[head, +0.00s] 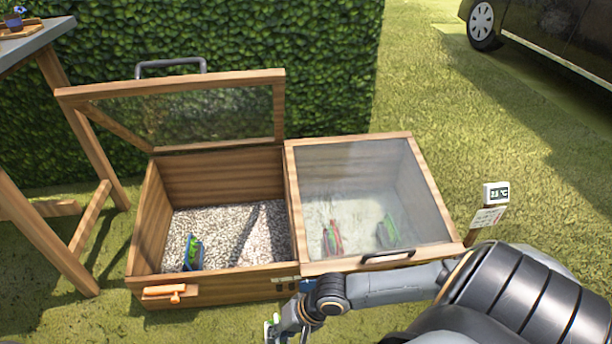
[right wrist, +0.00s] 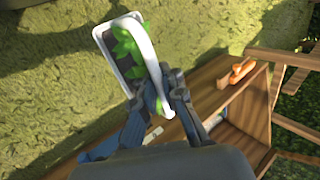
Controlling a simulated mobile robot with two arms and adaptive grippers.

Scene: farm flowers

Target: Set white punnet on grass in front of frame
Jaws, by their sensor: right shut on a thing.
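The white punnet (right wrist: 149,58) has a white rim and handle with green leaves inside; in the right wrist view it hangs tilted over grass. My right gripper (right wrist: 160,90) is shut on it. In the head view, my right gripper (head: 283,327) is low, in front of the wooden frame (head: 215,287), and only a small white and green part of the punnet (head: 271,328) shows at the bottom edge. I cannot tell whether it touches the grass. The frame's left lid (head: 205,118) is raised and its right lid (head: 365,190) is down. My left gripper is out of view.
A blue pot with a green plant (head: 193,252) stands on gravel in the left bay. Red and green things show under the right lid. Grass (head: 90,320) lies left of the gripper. A thermometer sign (head: 496,193) stands at right.

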